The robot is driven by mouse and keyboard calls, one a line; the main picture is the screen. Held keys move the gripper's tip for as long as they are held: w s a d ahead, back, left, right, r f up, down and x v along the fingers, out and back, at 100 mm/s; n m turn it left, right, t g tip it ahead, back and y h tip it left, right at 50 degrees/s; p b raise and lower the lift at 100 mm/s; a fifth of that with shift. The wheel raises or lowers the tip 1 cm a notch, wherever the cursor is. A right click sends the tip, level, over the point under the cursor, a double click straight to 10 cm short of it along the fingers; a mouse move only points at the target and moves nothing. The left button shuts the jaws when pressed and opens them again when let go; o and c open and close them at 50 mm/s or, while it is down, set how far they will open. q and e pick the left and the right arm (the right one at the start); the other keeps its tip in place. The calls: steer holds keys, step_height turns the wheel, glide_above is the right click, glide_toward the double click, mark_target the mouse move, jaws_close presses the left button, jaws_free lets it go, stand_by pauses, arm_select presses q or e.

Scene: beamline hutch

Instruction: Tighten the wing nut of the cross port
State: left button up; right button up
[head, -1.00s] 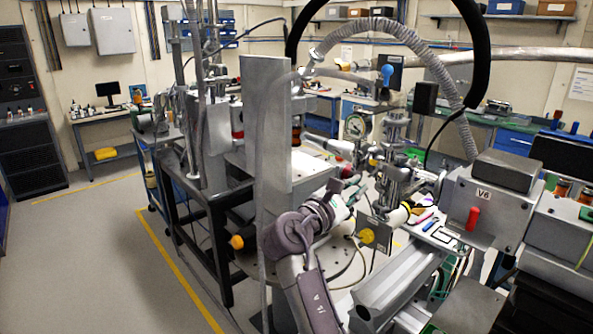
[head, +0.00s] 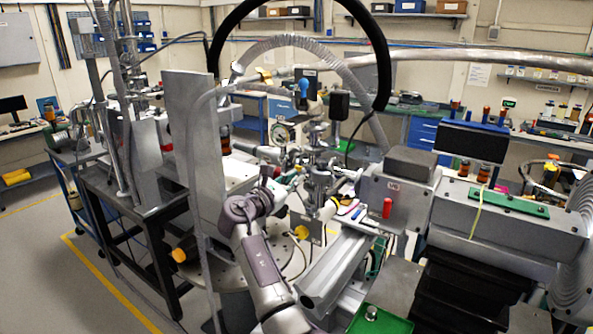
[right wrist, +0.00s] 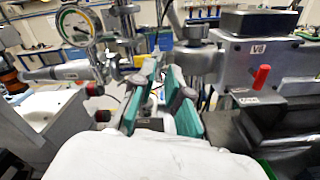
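The metal cross-shaped port assembly (head: 316,165), with stacked flanges and clamps, stands right of centre in the head view. It also shows beyond my gripper in the right wrist view (right wrist: 133,45). I cannot make out the wing nut for certain at this size. My right gripper (head: 290,182) is just left of and in front of the assembly in the head view. In the right wrist view its two teal-padded fingers (right wrist: 160,75) stand apart with a gap between them, and no held object can be made out. My left gripper is not seen.
A round gauge (right wrist: 76,25) stands left of the port. A grey box marked V6 (head: 398,190) with a red handle (head: 387,208) stands close on its right. A tall grey plate (head: 190,150) stands left of my right arm. Open floor (head: 40,260) lies at the far left.

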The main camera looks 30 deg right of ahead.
steer(key=shift+x, duration=1.05)
steer(key=shift+a, duration=0.1)
steer(key=shift+c, duration=0.2)
steer(key=shift+f, duration=0.1)
jaws_close()
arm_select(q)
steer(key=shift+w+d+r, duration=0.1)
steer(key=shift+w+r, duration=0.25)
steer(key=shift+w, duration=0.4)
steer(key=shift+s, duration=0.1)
